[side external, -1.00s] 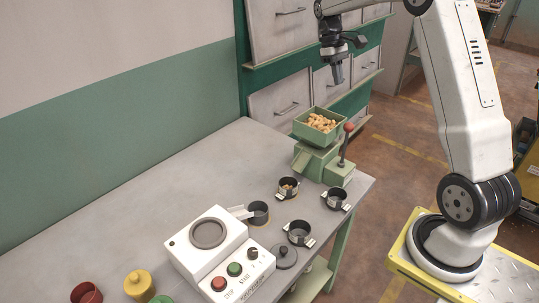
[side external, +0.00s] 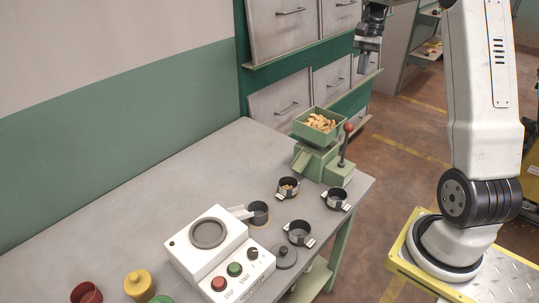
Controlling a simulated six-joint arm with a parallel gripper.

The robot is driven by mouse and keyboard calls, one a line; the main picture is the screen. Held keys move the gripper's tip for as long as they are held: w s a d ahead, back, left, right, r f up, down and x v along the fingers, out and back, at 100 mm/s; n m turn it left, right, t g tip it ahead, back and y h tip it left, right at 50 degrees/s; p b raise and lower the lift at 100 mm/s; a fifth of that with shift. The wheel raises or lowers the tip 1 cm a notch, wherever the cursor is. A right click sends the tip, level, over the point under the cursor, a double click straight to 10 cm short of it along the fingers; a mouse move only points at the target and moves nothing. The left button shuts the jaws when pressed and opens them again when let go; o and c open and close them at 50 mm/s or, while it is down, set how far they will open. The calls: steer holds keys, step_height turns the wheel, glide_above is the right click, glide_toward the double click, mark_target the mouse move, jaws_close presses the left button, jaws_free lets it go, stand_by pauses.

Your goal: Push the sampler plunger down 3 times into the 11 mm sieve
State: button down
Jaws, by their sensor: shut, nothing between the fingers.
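The green sampler (side external: 316,160) stands at the far right end of the table with an open hopper (side external: 319,135) of nuts on top. A rod with a red knob (side external: 348,127) stands up from the block at its right side. One small dark sieve cup (side external: 288,187) below the sampler's spout has some nuts in it. Two more sieve cups (side external: 335,199) (side external: 300,233) with metal tabs look empty; I cannot read any sizes. My gripper (side external: 363,69) is shut and empty, pointing down, high above and apart from the red knob.
A white machine (side external: 207,250) with a round top and red and green buttons stands at the front. A dark handled cup (side external: 258,213), a grey lid (side external: 284,257), and red (side external: 86,293) and yellow (side external: 138,284) containers are nearby. The table's left-back area is clear.

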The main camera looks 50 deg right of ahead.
mark_target(351, 126)
steer(key=shift+s+d+r+m+t, duration=0.25)
steer(key=shift+s+m+t, duration=0.05)
steer(key=shift+m, duration=0.5)
steer(key=shift+f, duration=0.1)
steer(key=x, duration=1.4)
steer(key=shift+a, duration=0.25)
steer(key=shift+f, duration=1.75)
steer(key=shift+s+f, duration=0.1)
steer(key=v, duration=1.4)
steer(key=shift+d+r, duration=0.3)
